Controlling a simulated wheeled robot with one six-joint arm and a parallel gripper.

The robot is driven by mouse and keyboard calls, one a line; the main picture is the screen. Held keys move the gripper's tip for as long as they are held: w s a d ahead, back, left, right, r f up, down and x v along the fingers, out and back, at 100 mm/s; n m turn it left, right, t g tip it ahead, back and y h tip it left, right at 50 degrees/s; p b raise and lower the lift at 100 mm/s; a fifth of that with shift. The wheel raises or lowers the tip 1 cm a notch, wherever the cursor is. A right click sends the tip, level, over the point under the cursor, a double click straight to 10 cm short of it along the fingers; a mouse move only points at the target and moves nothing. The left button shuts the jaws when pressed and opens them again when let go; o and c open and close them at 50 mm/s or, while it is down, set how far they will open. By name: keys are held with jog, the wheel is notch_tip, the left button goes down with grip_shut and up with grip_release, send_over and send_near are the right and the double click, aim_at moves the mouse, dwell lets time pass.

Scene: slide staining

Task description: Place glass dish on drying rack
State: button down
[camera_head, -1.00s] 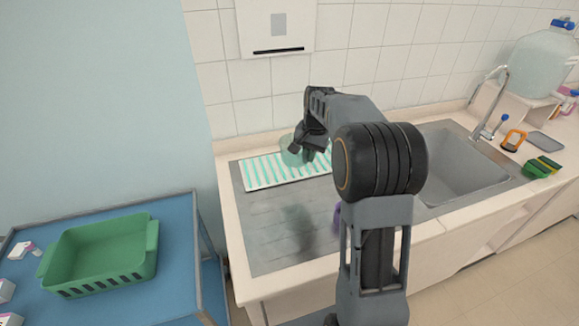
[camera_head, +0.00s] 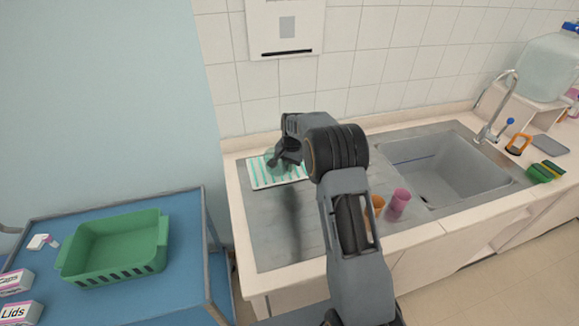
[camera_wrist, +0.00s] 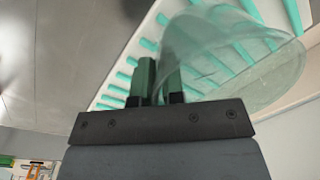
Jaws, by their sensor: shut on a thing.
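The glass dish (camera_wrist: 215,55) is clear with a faint green tint. In the wrist view it is tilted and gripped at its wall by my gripper (camera_wrist: 160,80), whose fingers are shut on it. The drying rack (camera_wrist: 115,90) shows behind the dish, white with teal slats. In the head view the rack (camera_head: 258,173) lies on the steel drainboard near the back wall. My gripper (camera_head: 284,160) is over the rack there, and the dish is mostly hidden by it. I cannot tell whether the dish touches the slats.
A sink (camera_head: 440,175) with a tap (camera_head: 497,110) lies to the right. A pink cup (camera_head: 397,204) and an orange cup (camera_head: 378,203) stand on the drainboard behind my arm. A green basket (camera_head: 118,250) and boxes (camera_head: 15,283) sit on a blue cart (camera_head: 185,290). The front drainboard is clear.

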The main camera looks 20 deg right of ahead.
jog(key=shift+f, duration=0.65)
jog(key=shift+f, duration=0.1)
jog(key=c, duration=1.7)
grip_release()
jog(key=shift+f, duration=0.1)
jog(key=o, duration=0.5)
